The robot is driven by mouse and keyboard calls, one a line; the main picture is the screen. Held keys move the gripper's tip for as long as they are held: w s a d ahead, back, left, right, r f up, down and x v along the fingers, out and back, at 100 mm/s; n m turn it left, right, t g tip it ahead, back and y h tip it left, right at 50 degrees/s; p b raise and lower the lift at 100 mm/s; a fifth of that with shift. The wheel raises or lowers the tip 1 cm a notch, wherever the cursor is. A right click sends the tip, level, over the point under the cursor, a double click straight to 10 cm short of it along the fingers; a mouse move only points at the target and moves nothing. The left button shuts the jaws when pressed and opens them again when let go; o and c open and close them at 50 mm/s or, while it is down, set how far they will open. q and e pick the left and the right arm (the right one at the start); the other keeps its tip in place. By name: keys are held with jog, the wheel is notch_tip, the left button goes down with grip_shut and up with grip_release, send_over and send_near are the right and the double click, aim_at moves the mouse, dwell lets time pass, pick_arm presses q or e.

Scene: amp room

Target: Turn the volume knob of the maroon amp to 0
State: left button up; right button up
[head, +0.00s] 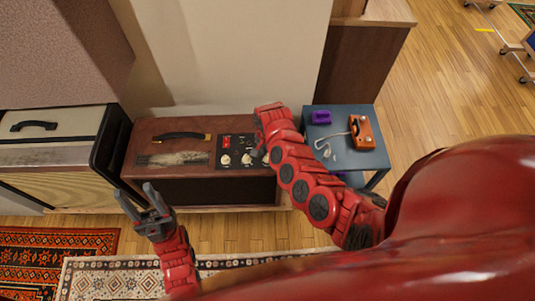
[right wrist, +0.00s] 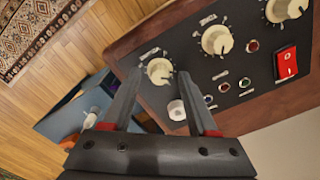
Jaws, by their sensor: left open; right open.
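The maroon amp (head: 160,185) stands against the wall in the head view, with a black control panel (head: 237,140) at its right end. In the right wrist view, cream knobs sit in a row: an end knob (right wrist: 159,71), a middle knob (right wrist: 217,40) and another knob (right wrist: 285,8). Their labels are too blurred to read. My right gripper (right wrist: 158,76) is open, its fingertips on either side of the end knob; I cannot tell whether they touch it. Its arm hides part of the panel in the head view. My left gripper (head: 136,192) is open and empty, in front of the amp.
A red switch (right wrist: 286,62) and a small white knob (right wrist: 177,110) are on the panel. A blue-grey side table (head: 345,155) right of the amp holds an orange device (head: 362,133) and a purple object (head: 321,117). Another amp (head: 60,135) stands at left. Rugs lie in front.

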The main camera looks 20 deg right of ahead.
jog(key=shift+f, duration=0.1)
grip_shut()
dwell(0.3)
